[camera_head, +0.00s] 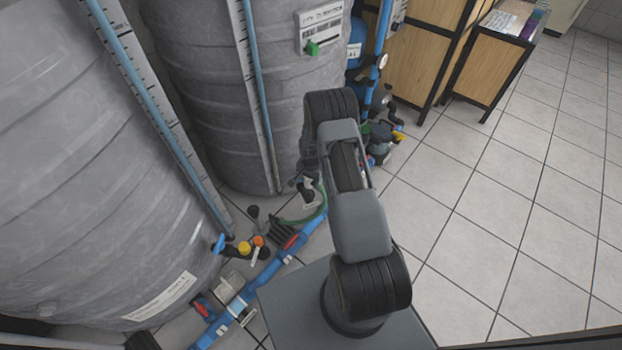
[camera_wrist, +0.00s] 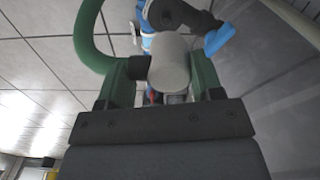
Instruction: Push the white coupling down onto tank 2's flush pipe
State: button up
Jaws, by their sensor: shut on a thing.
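In the wrist view, my gripper (camera_wrist: 168,82) is shut on the white coupling (camera_wrist: 170,66), a pale grey-white cylinder between the two green fingers. A dark fitting with a thick green hose (camera_wrist: 88,38) is at its left side. Tank 2's flush pipe cannot be made out for certain; the coupling covers what lies directly behind it. I cannot tell whether the coupling touches a pipe. In the head view, my arm hides most of the gripper, and the green hose (camera_head: 318,212) curves near the floor by the middle tank (camera_head: 200,100).
A black pipe with a blue valve handle (camera_wrist: 219,39) is close beyond the coupling. Blue piping (camera_head: 262,280) with valves runs along the floor by the left grey tank (camera_head: 70,170). Wooden cabinets (camera_head: 410,50) stand at the back. The tiled floor (camera_head: 510,200) at right is clear.

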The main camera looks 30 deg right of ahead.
jog(key=shift+f, duration=0.15)
jog(key=shift+f+b, duration=1.95)
jog(key=shift+f, duration=0.8)
jog(key=shift+a, duration=0.1)
dwell(0.7)
jog(key=shift+f+b, duration=0.35)
jog(key=shift+b, duration=0.2)
jog(key=o, duration=1)
jog(key=shift+c, duration=0.2)
notch_tip(320, 180, up, 14)
jog(key=p, duration=0.4)
jog(key=shift+f+p, duration=0.1)
jog(key=shift+p, duration=0.3)
